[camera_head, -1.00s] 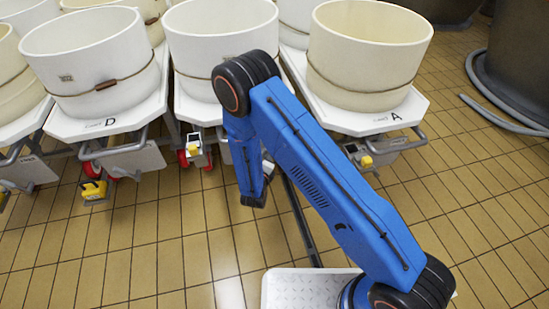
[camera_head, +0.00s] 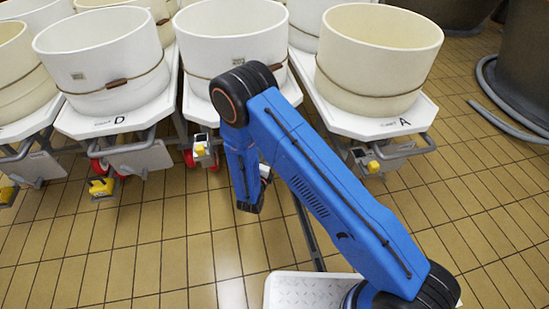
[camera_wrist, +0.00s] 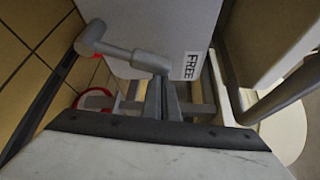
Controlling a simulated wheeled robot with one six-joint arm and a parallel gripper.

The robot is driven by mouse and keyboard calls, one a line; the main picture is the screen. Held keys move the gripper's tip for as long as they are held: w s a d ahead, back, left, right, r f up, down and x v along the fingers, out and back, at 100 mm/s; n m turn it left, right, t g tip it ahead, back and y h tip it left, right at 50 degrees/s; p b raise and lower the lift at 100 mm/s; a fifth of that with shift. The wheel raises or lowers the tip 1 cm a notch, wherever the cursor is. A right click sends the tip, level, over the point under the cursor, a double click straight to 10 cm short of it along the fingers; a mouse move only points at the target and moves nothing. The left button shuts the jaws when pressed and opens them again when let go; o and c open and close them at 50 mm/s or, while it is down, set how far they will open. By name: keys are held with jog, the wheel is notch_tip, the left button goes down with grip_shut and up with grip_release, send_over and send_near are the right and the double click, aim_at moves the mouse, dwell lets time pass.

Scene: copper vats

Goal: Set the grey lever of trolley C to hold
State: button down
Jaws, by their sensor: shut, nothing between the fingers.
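In the wrist view, a grey lever (camera_wrist: 125,52) with a rounded knob stands out across a grey plate, its knob pointing to the upper left. A white label reading FREE (camera_wrist: 192,65) is at the plate's lower right, by the lever's pivot end. My gripper (camera_wrist: 164,88) is shut and empty, just below the pivot end in the picture; I cannot tell whether it touches. In the head view, the middle trolley (camera_head: 203,108) stands behind my blue arm, and its letter is hidden. My gripper is mostly hidden behind my forearm there.
Trolley D (camera_head: 75,122) stands to the left and trolley A (camera_head: 425,112) to the right, each carrying a cream vat. Yellow pedals (camera_head: 101,187) and red wheels stick out low in front. A hose (camera_head: 505,118) lies at the right.

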jog(key=s+a+n+t, duration=0.1)
jog(key=s+a+n, duration=0.1)
jog(key=a, duration=0.8)
jog(key=shift+s+f+n+t, duration=0.2)
jog(key=shift+s+n+t, duration=0.1)
jog(key=shift+s, duration=0.1)
